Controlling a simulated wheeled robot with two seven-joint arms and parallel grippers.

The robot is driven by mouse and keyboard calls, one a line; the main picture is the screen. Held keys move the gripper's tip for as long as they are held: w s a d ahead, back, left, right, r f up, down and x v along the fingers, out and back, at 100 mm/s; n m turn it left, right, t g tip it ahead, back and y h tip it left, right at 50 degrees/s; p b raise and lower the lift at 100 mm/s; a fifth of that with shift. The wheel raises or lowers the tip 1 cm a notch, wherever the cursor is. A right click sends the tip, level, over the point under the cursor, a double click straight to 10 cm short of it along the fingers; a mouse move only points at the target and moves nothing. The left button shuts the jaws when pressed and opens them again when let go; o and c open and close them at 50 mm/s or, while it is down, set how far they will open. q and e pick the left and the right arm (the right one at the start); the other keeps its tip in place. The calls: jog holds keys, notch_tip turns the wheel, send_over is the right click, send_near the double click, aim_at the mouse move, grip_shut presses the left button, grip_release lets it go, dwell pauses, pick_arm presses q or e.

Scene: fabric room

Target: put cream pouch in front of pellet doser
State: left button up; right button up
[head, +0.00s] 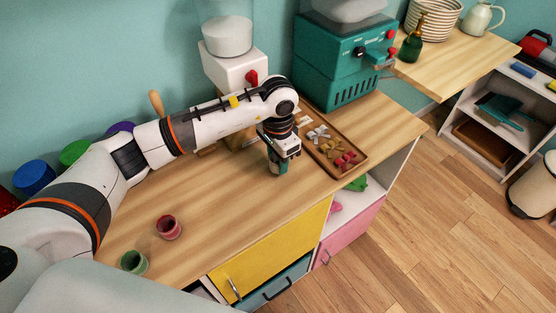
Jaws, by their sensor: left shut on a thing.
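The pellet doser looks to be the white machine (233,70) with a clear hopper of white material and a red knob, at the back of the wooden counter. My left gripper (278,167) points down at the counter in front of it and a little right. It is shut on a small dark teal thing (277,168), mostly hidden by the fingers. I cannot make out a cream pouch for certain; a small pale piece (304,121) lies at the back end of the wooden tray (362,172). My right gripper is not in view.
A teal machine (330,62) stands right of the white one. The tray holds several small bow-like pieces. A red cup (168,227) and a green cup (133,262) stand near the front left. The counter between cups and gripper is clear.

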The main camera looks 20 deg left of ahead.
pick_arm(q)
jog(key=shift+f, duration=0.7)
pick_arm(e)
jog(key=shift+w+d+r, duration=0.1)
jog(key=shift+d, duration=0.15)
pick_arm(q)
jog(key=shift+f, duration=0.15)
jog(key=o, duration=0.9)
jog(key=shift+o, duration=0.2)
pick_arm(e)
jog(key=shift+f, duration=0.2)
